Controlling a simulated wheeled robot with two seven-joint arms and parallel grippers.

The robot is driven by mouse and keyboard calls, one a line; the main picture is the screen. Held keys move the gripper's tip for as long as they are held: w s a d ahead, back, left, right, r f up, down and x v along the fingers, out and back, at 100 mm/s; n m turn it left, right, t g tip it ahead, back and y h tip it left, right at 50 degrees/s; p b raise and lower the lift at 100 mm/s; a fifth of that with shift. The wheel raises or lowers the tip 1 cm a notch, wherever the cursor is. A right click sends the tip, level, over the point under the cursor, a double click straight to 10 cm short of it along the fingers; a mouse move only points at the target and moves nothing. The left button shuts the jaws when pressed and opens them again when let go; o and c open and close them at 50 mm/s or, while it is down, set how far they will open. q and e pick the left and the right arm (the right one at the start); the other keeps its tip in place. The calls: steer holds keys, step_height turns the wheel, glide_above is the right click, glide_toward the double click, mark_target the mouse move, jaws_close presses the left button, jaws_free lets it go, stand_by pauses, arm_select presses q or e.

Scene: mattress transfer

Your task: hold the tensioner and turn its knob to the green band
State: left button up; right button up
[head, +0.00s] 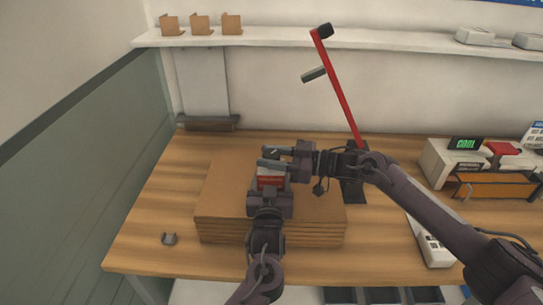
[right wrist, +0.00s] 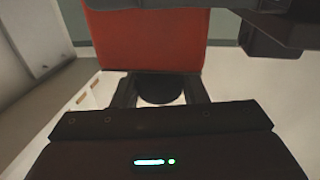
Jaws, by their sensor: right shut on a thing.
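The tensioner (head: 271,178), a small red and grey body, is over the cardboard stack in the head view. Its red side (right wrist: 150,38) fills the top of the right wrist view. My right gripper (head: 275,157) reaches in from the right at its far end, shut on the dark round knob (right wrist: 160,88), which shows between the fingers in the wrist view. My left gripper (head: 269,192) comes up from below, right against the tensioner's near side. Its fingertips are hidden, so its grip is unclear. No green band can be made out.
The flat cardboard stack (head: 222,205) lies under both grippers on the wooden table (head: 150,215). A red lever (head: 340,90) rises from a dark base behind my right arm. A small grey clip (head: 169,239) lies front left. Devices (head: 440,160) stand at the right.

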arm_select(q)
steer(key=shift+r, duration=0.2)
arm_select(e)
steer(key=shift+f+m+t+h, duration=0.1)
steer(key=shift+m+t+h, duration=0.3)
steer(key=shift+m+t, duration=0.7)
arm_select(q)
steer(key=shift+d, duration=0.1)
arm_select(e)
steer(key=m+t+h, duration=0.1)
steer(key=t, duration=0.2)
steer(key=shift+m, duration=0.3)
steer(key=shift+w+t+h, duration=0.1)
steer(key=shift+t+h, duration=0.2)
steer(key=shift+t, duration=0.1)
steer(key=shift+d+m, duration=0.1)
steer(key=shift+m, duration=0.2)
steer(key=o, duration=1)
steer(key=shift+c, duration=0.2)
steer(key=shift+s+d, duration=0.25)
steer(key=shift+d, duration=0.15)
steer(key=v, duration=1.1)
